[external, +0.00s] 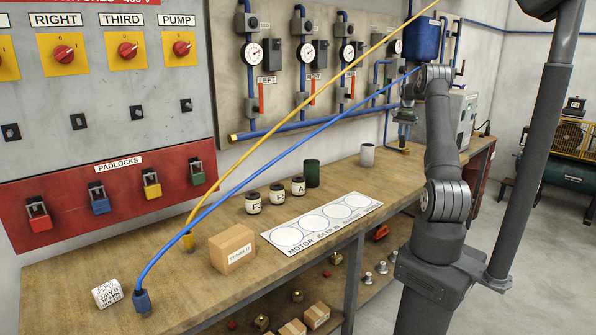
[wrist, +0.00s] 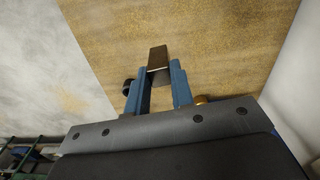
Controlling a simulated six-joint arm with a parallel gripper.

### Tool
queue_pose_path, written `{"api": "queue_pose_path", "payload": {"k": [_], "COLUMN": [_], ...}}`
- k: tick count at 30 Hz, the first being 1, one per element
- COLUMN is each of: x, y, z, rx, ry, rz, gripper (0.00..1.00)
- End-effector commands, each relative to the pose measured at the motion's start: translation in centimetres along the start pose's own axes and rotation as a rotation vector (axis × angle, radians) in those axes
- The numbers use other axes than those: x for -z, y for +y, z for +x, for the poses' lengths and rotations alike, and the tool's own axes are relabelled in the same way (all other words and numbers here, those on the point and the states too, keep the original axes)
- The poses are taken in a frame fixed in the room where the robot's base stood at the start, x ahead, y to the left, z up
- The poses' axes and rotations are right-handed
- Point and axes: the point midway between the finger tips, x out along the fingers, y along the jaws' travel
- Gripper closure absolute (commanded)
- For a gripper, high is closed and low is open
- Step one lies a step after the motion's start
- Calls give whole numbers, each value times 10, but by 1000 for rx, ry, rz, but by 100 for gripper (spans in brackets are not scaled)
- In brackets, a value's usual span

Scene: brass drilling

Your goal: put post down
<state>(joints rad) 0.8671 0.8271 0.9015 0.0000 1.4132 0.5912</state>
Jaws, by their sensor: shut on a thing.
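My gripper (wrist: 160,82) shows in the wrist view with two blue fingers shut on a dark, straight-sided piece, which I take to be the post (wrist: 157,57). The post sticks out past the fingertips over the wooden bench top. In the external view my gripper (external: 406,116) is small and points down above the far part of the bench (external: 330,185), near the wall. The post is too small there to make out clearly. I cannot tell whether its end touches the bench.
A pale cylinder (external: 367,155) and a dark green cylinder (external: 312,173) stand on the bench. Several small lettered jars, a white MOTOR sheet with circles (external: 320,222) and a cardboard box (external: 232,249) lie nearer. Yellow and blue hoses cross the view. Pipes and gauges line the wall.

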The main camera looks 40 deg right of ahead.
Motion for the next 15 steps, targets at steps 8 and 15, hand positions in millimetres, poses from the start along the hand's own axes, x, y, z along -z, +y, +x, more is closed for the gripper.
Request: {"api": "queue_pose_path", "payload": {"k": [8, 15], "x": [-44, -152], "y": [-37, -99], "z": [-14, -41], "rx": [1, 2], "ry": [2, 2], "rz": [-153, -511], "gripper": [100, 100]}}
